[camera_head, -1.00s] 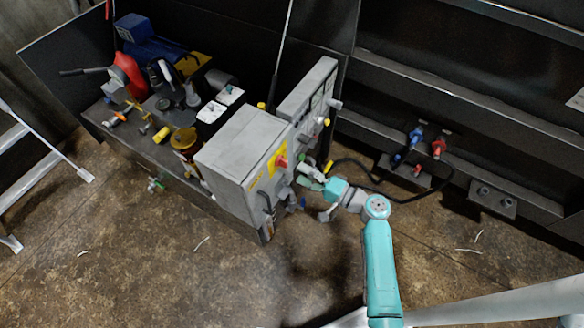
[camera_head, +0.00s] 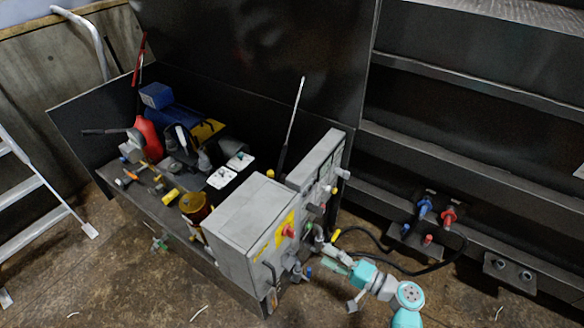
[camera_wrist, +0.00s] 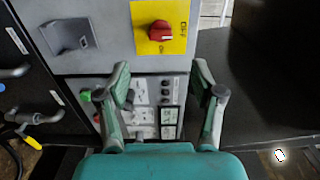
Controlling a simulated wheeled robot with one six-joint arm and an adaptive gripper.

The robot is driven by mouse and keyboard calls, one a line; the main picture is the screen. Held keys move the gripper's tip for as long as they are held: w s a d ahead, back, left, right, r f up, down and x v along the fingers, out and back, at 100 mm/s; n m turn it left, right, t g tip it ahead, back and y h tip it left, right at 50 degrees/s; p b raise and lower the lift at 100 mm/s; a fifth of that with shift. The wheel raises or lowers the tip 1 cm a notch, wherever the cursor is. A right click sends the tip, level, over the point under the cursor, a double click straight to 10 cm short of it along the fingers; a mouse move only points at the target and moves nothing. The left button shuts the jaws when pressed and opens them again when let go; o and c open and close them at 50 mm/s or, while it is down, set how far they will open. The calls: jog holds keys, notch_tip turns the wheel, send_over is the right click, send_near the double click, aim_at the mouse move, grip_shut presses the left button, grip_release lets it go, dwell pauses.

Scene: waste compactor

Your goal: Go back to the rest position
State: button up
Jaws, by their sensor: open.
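My gripper (camera_head: 334,258) is at the right side of the grey control cabinet (camera_head: 232,232), near its side with the red knob. In the wrist view my gripper (camera_wrist: 162,76) has its two fingers spread, with nothing between them. Past the fingers is a panel (camera_wrist: 150,118) with labels, black buttons and a green button. My turquoise arm reaches in from the lower right of the head view, and most of it is outside the picture.
A red rotary switch (camera_wrist: 160,31) on a yellow plate is above the fingers in the wrist view. A black cable (camera_head: 385,252) curves behind my arm towards blue and red connectors (camera_head: 436,212). Tools crowd the bench (camera_head: 158,208).

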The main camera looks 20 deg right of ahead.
jog(key=s+a+f+g+h, duration=0.3)
jog(key=s+a+f+h, duration=0.35)
jog(key=s+f, duration=0.45)
jog(key=s+r+n+h, duration=0.2)
jog(key=s+r+h, duration=0.15)
jog(key=s, duration=0.85)
jog(key=s+r+n+t, duration=0.1)
jog(key=s+r+n, duration=0.3)
jog(key=r, duration=0.6)
jog(key=s+r+n+t, duration=0.2)
jog(key=s+r+n, duration=0.2)
jog(key=r, duration=0.5)
jog(key=shift+s+r+n+h, duration=0.3)
jog(key=shift+s+r, duration=0.05)
jog(key=shift+s, duration=0.75)
